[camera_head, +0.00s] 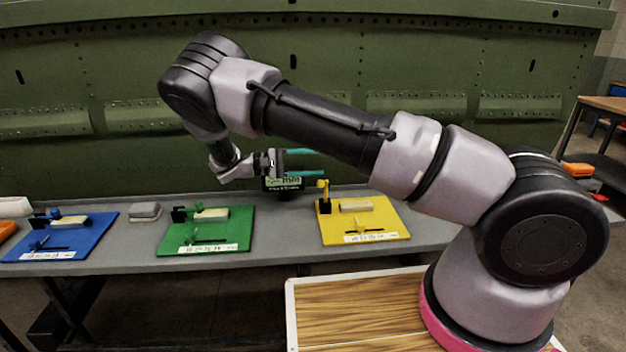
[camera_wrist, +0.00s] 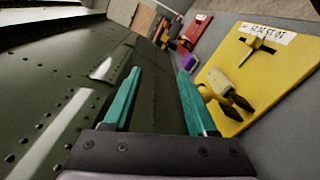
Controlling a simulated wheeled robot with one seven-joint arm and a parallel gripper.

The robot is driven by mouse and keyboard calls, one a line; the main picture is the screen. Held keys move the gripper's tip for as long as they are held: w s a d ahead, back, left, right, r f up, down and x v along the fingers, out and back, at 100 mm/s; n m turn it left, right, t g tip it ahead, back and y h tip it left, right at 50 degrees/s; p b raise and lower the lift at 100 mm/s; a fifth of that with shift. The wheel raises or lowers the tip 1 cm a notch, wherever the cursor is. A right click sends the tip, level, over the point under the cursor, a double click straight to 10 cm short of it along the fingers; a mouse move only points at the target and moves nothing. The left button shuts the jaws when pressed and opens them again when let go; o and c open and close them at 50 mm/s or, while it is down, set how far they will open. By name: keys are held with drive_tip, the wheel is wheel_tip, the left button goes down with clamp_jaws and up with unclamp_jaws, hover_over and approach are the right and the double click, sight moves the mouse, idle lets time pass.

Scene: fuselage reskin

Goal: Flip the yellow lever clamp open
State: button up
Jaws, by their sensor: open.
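The yellow lever clamp (camera_head: 323,190) stands at the back left corner of the yellow board (camera_head: 390,229) in the head view. In the wrist view, the yellow clamp (camera_wrist: 207,94) with dark parts sits at the edge of the yellow board (camera_wrist: 285,72), just right of the right finger. My gripper (camera_head: 318,162) has teal fingers, apart and with nothing between them. It is above and left of the clamp in the head view, near the green panel. In the wrist view my gripper (camera_wrist: 158,88) points along the panel. The clamp is outside the fingers.
A green board (camera_head: 240,240) and a blue board (camera_head: 85,242) with similar fixtures lie to the left on the grey bench (camera_head: 285,238). The riveted green panel (camera_head: 100,60) rises behind the bench. A red board (camera_wrist: 200,28) lies farther along in the wrist view.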

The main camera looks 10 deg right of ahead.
wheel_tip(320, 180, up, 3)
drive_tip(key=shift+r, duration=0.1)
idle(0.3)
drive_tip(key=s+d+r+m+g+y, duration=0.3)
drive_tip(key=s+d+r+y, duration=0.3)
drive_tip(key=d+r+y, duration=0.55)
drive_tip(key=s+d+r+m+t+y, duration=0.2)
drive_tip(key=s+r+t+y, duration=0.2)
drive_tip(key=s+r, duration=0.3)
drive_tip(key=s+d+r+m+t+y, duration=0.2)
drive_tip(key=s+r+t, duration=0.4)
drive_tip(key=s, duration=0.3)
drive_tip(key=shift+s+d+r+m+y, duration=0.3)
drive_tip(key=shift+r+m+y, duration=0.45)
drive_tip(key=shift+y, duration=0.4)
